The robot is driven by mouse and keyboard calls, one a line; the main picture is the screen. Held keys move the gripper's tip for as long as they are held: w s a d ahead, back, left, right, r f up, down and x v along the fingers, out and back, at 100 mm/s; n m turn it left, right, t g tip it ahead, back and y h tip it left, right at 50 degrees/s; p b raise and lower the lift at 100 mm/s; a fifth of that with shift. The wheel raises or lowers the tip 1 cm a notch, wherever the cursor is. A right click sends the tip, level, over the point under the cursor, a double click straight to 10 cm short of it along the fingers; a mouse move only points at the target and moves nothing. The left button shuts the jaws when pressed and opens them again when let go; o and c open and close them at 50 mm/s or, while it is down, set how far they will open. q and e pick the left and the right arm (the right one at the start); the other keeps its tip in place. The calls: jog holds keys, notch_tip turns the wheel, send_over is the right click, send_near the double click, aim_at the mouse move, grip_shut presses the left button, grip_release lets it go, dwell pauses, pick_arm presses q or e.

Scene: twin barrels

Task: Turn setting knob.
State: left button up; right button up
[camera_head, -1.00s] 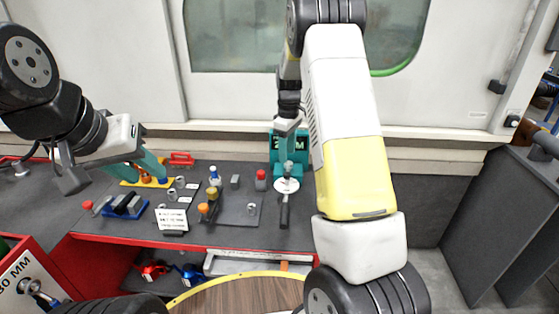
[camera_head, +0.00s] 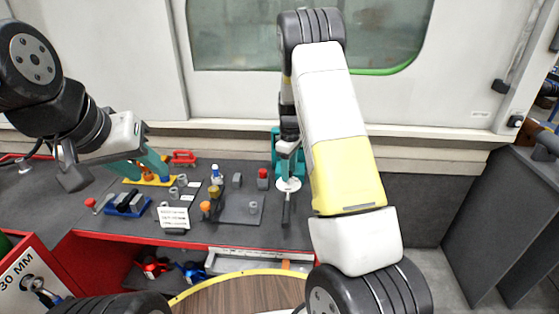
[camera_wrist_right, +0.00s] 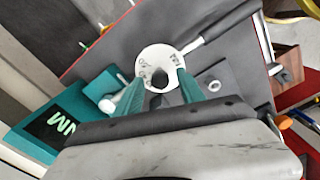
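A round white dial plate with printed marks (camera_wrist_right: 153,57) shows in the right wrist view, with a small black knob (camera_wrist_right: 159,76) at its middle. The dial (camera_head: 288,185) also shows in the head view, on the bench below my right gripper. My right gripper (camera_wrist_right: 161,82) is open, with its two teal fingers on either side of the knob and gaps visible between. I cannot tell how far above the dial the fingertips are. My left gripper (camera_head: 146,166) appears open and empty, above the back left of the bench.
A teal device with a lit NM display (camera_wrist_right: 55,124) stands beside the dial. A dark handle (camera_head: 286,210) extends from the dial toward the bench front. A yellow tray (camera_head: 147,181), a blue rack (camera_head: 128,206), a white sign (camera_head: 173,217) and a grey plate (camera_head: 238,207) lie to the left.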

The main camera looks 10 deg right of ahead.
grip_shut()
jog(key=shift+m, duration=0.3)
jog(key=m, duration=1.1)
jog(key=shift+r, duration=0.1)
jog(key=shift+m, duration=2.1)
jog(key=shift+w, duration=0.1)
